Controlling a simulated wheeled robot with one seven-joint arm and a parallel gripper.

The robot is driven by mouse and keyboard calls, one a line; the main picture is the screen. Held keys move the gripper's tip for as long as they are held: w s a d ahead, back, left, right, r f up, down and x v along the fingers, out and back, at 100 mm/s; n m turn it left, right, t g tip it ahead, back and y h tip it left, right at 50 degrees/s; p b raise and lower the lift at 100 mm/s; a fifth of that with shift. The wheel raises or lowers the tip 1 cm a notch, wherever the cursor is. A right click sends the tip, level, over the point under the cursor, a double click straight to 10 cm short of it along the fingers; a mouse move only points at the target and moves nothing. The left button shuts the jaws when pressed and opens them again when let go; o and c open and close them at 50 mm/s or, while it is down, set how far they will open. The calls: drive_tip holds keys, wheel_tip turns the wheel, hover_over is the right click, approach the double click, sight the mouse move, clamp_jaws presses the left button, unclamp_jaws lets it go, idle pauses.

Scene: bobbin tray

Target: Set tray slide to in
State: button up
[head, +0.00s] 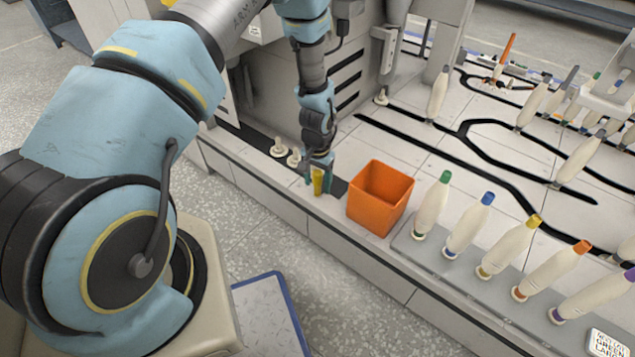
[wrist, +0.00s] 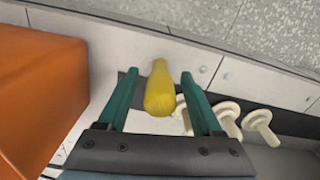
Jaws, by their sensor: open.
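My gripper (head: 318,180) points down at the front edge of the machine, just left of the orange box. Its two teal fingers are open. A yellow knob-like piece (head: 318,184) sits between the fingers. In the wrist view the yellow piece (wrist: 160,92) stands between the two fingers (wrist: 158,76), with gaps on both sides. Its lower end is partly hidden, and I cannot tell for certain whether it is the tray slide's handle. A grey tray (head: 405,243) at the right front holds a row of bobbins with coloured tips.
The orange box (head: 376,200) stands close to the right of my gripper; it also shows in the wrist view (wrist: 38,90). White pegs (head: 279,147) stand to the left on the dark strip. More bobbins stand behind on the white tiled surface (head: 440,150) with black tracks.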

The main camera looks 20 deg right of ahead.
clamp_jaws()
idle(0.6)
idle(0.9)
